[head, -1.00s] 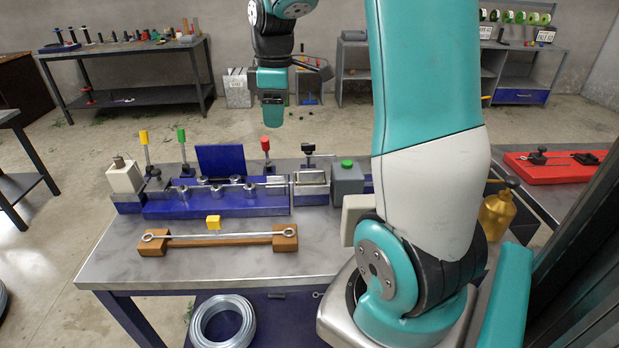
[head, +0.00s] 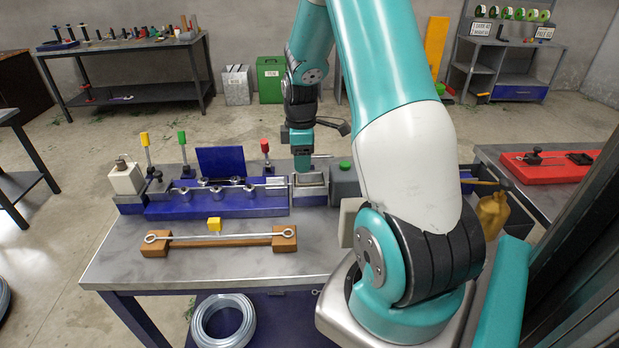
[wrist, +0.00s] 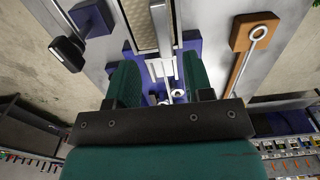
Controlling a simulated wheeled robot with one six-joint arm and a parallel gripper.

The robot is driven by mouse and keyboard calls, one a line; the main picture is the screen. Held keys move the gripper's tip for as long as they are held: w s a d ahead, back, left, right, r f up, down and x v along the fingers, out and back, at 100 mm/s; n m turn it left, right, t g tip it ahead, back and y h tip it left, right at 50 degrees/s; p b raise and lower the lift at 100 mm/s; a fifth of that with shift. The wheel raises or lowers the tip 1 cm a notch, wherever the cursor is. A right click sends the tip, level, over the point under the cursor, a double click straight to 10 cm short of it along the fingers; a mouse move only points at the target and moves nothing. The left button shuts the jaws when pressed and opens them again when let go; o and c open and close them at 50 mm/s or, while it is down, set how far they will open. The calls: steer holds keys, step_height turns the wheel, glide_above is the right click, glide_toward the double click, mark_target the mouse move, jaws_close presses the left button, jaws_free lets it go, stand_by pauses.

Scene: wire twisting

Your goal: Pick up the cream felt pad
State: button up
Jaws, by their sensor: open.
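A pale, cream-looking flat surface, which seems to be the cream felt pad (wrist: 141,22), lies in a metal-framed holder at the top of the wrist view. In the head view the holder (head: 311,192) stands at the right end of the blue fixture, and my gripper partly covers it. My gripper (head: 303,168) points down just above the holder's left part. In the wrist view my gripper (wrist: 160,88) has its two green fingers apart with nothing held between them. The pad lies beyond the fingertips, apart from them.
The blue fixture (head: 215,206) carries a rod and several knobs. A red-topped post (head: 265,147) stands behind it, left of my gripper. A grey box with a green knob (head: 345,178) is close on the right. A wooden bar with a rod (head: 220,241) lies in front.

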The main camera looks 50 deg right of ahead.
mark_target(304, 174)
steer(key=f, duration=0.1)
steer(key=f+p, duration=0.1)
steer(key=f, duration=0.2)
steer(key=shift+s+a+f, duration=0.1)
steer(key=shift+s+f, duration=0.2)
steer(key=shift+s, duration=0.05)
steer(key=shift+c, duration=0.2)
jaws_close()
steer(key=shift+r, duration=0.2)
